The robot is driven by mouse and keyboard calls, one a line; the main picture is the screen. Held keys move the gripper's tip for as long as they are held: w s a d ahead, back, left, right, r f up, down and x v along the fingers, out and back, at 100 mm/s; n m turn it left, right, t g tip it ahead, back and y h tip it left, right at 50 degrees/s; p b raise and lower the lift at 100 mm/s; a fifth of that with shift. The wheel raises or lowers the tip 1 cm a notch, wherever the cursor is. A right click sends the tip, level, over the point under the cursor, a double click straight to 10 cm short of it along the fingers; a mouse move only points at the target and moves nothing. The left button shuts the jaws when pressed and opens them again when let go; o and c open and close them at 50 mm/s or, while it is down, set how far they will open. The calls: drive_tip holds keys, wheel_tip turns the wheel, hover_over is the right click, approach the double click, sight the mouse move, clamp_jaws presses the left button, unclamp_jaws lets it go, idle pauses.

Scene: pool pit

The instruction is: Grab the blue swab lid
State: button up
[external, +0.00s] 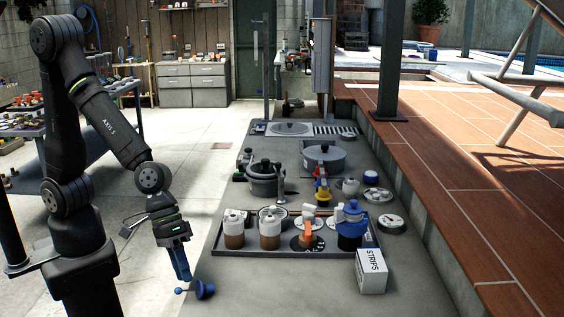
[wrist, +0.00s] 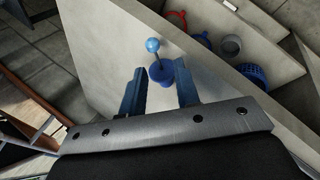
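A blue swab lid (external: 204,290) with a thin stem ending in a blue ball lies on its side at the near left edge of the grey counter, its ball pointing left. The lid also shows in the wrist view (wrist: 161,71), between and just beyond my fingertips. My gripper (external: 183,278) points down just above and left of the lid. In the wrist view my gripper's two blue fingers (wrist: 158,82) stand apart, with a gap visible on each side of the lid. Whether any finger touches it cannot be told.
A grey tray (external: 275,252) to the right holds several jars, including a dark blue one (external: 350,226). A white STRIPS box (external: 371,272) stands at its near right corner. Pots (external: 325,160) stand farther back. The counter near the lid is clear.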

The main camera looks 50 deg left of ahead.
sight(200, 289)
drive_tip(key=shift+x, duration=1.75)
drive_tip(key=shift+s+d+r, duration=0.1)
clamp_jaws()
